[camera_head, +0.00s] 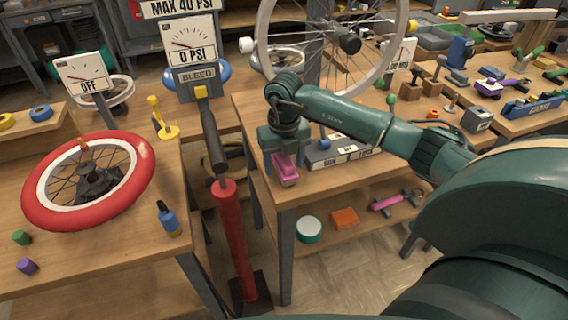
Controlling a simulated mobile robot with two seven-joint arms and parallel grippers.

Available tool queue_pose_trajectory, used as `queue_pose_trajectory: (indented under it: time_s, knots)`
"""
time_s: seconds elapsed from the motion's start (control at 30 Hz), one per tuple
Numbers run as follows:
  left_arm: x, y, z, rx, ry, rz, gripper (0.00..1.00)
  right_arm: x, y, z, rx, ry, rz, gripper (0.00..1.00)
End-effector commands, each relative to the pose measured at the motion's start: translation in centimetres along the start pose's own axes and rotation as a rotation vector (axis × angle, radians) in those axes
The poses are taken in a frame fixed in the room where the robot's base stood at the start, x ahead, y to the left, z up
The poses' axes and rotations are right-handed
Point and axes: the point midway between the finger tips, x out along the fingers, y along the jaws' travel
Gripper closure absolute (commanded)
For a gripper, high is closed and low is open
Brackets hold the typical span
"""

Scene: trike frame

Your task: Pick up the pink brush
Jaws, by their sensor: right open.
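A pink block-like thing, which looks like the pink brush (286,174), is at the front left corner of the middle workbench. My right gripper (284,153) comes in from the right and points down right over it. The gripper is open. Its dark green body hides the upper part of the pink thing, and I cannot tell whether the fingers touch it. My left gripper is not in view.
A box with white labels (335,153) stands just right of the gripper. A red pump (232,235) rises left of the workbench edge. A red-tyred wheel (137,183) lies on the left bench. The lower shelf holds a pink-handled tool (388,202) and an orange block (345,218).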

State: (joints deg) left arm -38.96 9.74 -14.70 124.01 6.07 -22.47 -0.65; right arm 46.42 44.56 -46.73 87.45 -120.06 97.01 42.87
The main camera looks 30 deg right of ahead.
Motion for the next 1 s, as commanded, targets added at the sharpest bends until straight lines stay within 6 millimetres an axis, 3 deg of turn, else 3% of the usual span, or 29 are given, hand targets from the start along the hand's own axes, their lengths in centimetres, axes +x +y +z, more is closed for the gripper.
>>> queue_pose_trajectory:
  time_s: [0.17,0.77,1.0]
  knots:
    - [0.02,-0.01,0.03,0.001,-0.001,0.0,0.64,0.02,0.01,0.0,0.0,0.0,0.0,0.38]
    - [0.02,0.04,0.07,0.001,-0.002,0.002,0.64,-0.04,-0.01,0.01,0.0,0.0,0.0,0.87]
    - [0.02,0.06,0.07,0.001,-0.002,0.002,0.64,-0.25,-0.01,0.04,0.001,-0.001,0.0,0.87]
